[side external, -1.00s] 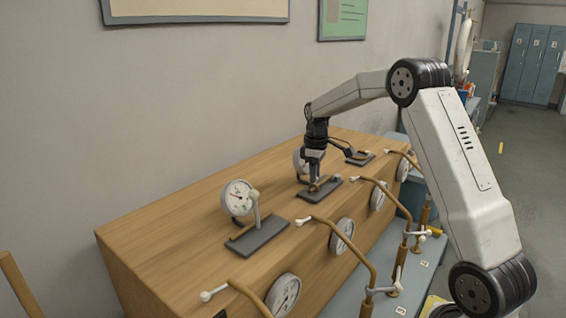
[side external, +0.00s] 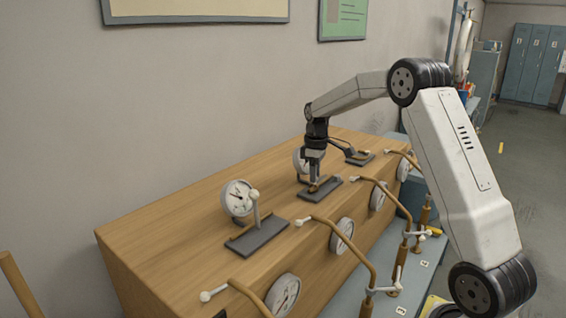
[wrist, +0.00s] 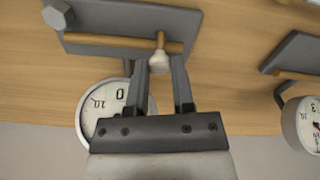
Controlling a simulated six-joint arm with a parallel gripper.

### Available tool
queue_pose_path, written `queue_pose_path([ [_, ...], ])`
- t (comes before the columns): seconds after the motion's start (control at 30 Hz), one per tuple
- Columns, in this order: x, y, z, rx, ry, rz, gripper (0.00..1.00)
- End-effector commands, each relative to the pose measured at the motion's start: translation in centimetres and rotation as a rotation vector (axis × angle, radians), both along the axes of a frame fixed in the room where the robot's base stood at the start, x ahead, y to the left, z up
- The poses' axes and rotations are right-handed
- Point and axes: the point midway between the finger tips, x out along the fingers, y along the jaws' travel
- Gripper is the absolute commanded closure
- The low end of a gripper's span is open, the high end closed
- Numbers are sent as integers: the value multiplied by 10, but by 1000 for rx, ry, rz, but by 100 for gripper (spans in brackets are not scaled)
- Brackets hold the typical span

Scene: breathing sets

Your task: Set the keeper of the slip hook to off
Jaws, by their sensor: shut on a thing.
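The fitting at my gripper is a dark grey plate (side external: 327,191) with a brass bar (wrist: 110,41) across it and a short lever ending in a pale knob (wrist: 159,63). I take this lever to be the keeper; no label confirms it. My gripper (wrist: 159,68) points down over the plate, its fingers closed on the pale knob. In the side view my gripper (side external: 313,182) is low over the middle plate on the wooden bench, and its fingers hide most of the lever there. A white dial gauge (wrist: 100,106) stands beside the plate, partly covered by my gripper in the wrist view.
A similar plate (side external: 262,238) with an upright pale-knobbed lever (side external: 255,205) and a gauge (side external: 237,198) stands nearer the camera. Another plate (side external: 362,160) lies farther back. Brown bent pipes and gauges line the front of the wooden bench (side external: 160,228). The wall is close behind.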

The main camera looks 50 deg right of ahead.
Motion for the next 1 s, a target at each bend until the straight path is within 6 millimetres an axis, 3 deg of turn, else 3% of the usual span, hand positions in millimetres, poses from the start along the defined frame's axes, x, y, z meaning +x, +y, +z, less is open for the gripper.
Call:
queue_pose_path([
  [0.57,0,-2,1,-2,-1,-1,100],
  [1.0,1,-55,1,-2,-4,-2,100],
])
